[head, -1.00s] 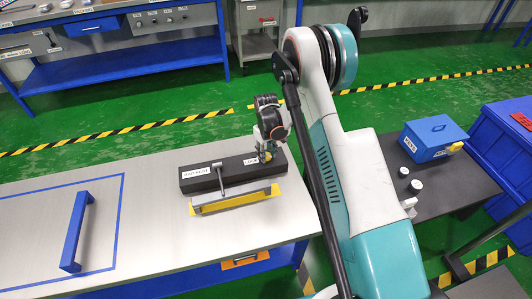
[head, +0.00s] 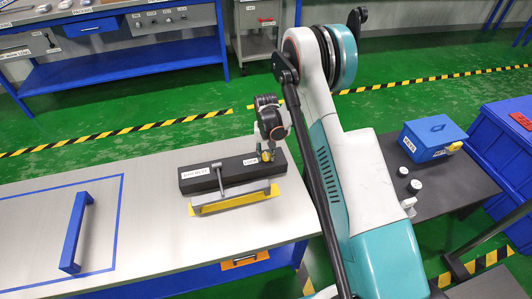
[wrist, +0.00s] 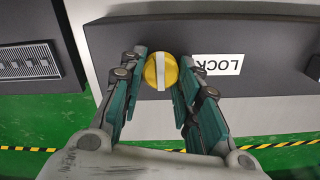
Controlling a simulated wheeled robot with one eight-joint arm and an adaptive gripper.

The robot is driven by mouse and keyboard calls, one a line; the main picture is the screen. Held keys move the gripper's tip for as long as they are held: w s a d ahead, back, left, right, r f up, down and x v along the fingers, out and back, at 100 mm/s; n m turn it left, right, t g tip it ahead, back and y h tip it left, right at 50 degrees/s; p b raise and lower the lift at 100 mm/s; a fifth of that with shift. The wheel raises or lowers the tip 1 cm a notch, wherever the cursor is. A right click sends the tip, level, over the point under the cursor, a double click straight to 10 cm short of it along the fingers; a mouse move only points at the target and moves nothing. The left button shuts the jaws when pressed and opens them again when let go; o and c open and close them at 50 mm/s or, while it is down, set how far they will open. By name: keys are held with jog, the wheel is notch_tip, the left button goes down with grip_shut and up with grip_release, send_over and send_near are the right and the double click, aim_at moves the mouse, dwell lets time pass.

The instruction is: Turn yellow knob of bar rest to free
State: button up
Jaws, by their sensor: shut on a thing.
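The bar rest (head: 206,182) is a long black block on the white table, with a bar rest label at its left end. Its yellow knob (head: 267,156) sits at the right end beside a white LOCK label (head: 250,161). In the wrist view the round knob (wrist: 160,70) has a pale stripe running up and down the picture. The LOCK label (wrist: 217,65) is upside down to its right. My gripper (wrist: 161,76) is shut on the knob, with one finger on each side. A free label is not visible.
A grey rod (head: 218,178) stands out from the bar rest, near a yellow-edged grey piece (head: 235,201) in front. A blue handle bar (head: 76,232) lies at the left. A blue box (head: 435,137) stands at the right.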

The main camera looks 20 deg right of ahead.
aim_at(266, 154)
dwell(0.4)
jog(key=o, duration=1.1)
notch_tip(266, 154, up, 12)
